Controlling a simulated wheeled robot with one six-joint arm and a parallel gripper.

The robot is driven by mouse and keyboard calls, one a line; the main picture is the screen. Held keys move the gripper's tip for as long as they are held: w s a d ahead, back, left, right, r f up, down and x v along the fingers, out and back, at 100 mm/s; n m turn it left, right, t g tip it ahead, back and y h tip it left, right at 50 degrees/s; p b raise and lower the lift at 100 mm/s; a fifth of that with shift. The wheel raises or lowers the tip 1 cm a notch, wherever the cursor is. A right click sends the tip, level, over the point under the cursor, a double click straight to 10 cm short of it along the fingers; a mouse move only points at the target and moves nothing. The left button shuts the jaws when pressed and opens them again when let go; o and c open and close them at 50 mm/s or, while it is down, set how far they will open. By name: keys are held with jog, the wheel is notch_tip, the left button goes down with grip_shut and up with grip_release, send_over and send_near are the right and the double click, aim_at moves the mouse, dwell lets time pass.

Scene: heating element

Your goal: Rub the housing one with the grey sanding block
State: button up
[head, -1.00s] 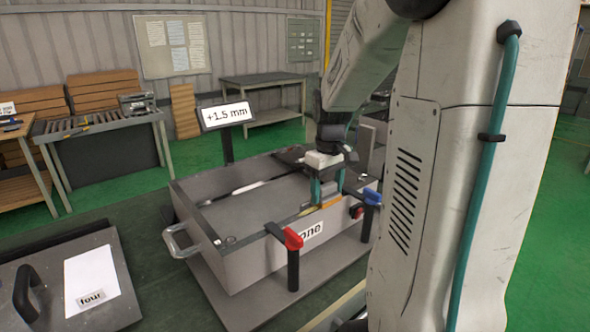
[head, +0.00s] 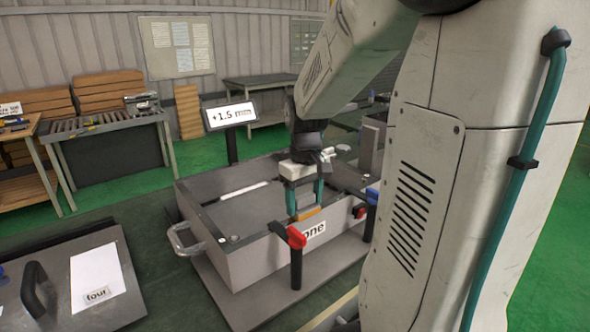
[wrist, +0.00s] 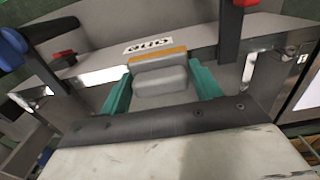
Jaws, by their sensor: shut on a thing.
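The housing one (head: 245,262) is a grey open box with a white "one" label on its near wall; the label also shows in the wrist view (wrist: 148,47). My gripper (head: 305,203) is over the near rim of the housing, by the label. Its teal fingers are shut on the grey sanding block (wrist: 160,78), which has an orange-brown layer (wrist: 157,58) along one side. The block is at the near rim; I cannot tell whether it touches the metal.
A red-handled clamp (head: 296,240) and a blue-handled clamp (head: 371,195) stand at the near wall, either side of the gripper. A display (head: 229,116) behind reads "+1.5 mm". A metal handle (head: 182,240) sticks out leftward.

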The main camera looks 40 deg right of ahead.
jog(key=shift+a, duration=0.85)
jog(key=shift+d+r, duration=0.1)
jog(key=shift+r, duration=4.15)
jog(key=shift+w, duration=0.1)
